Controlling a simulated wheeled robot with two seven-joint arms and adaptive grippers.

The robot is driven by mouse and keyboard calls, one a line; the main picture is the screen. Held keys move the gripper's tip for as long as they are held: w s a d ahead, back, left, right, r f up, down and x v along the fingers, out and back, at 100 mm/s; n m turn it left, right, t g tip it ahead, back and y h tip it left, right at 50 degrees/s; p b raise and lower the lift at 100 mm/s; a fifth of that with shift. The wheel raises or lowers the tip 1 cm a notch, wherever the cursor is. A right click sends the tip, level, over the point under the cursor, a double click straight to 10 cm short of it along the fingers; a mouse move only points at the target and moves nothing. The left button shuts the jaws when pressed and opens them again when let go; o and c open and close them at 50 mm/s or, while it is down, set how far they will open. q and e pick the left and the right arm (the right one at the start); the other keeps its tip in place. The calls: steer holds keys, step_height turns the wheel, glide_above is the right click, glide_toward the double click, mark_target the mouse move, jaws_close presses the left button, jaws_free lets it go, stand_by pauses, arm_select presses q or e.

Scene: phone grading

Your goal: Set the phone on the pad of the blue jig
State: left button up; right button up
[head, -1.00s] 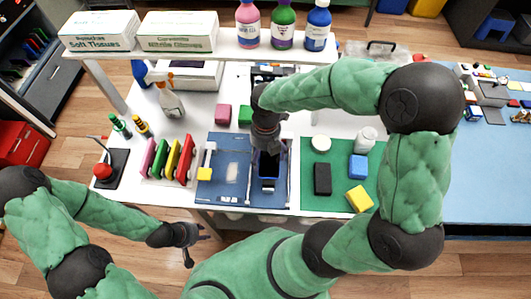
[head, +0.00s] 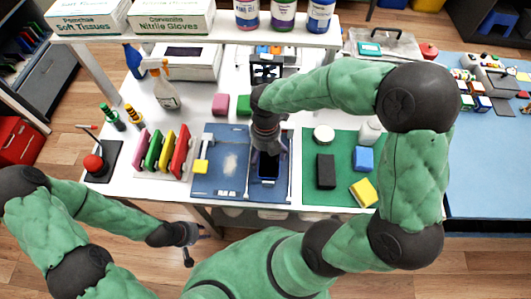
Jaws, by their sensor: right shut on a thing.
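The blue jig (head: 209,179) lies flat near the front edge of the white table, with a pale patch (head: 230,163) on its left part. The dark phone (head: 268,169) is at the jig's right part, between two light rails. My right gripper (head: 268,151) points down from above and is shut on the phone's far end. The gripper hides that end, and I cannot tell whether the phone touches the pad. My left gripper (head: 197,244) is open and empty, in front of the table's edge and away from the jig.
A green mat (head: 340,190) with a black block (head: 325,171), blue block (head: 363,158) and yellow block (head: 363,192) lies right of the jig. Several coloured upright pieces (head: 163,152) stand left. A raised shelf (head: 190,39) spans the back.

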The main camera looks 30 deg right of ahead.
steer(key=shift+f+p, duration=0.25)
steer(key=shift+p, duration=0.15)
stand_by(1.4)
steer(key=o, duration=1.1)
steer(key=r, duration=0.8)
steer(key=w+r, duration=0.1)
steer(key=r, duration=0.3)
steer(key=shift+w+d, duration=0.1)
steer(key=shift+d, duration=0.25)
steer(key=shift+f, duration=0.1)
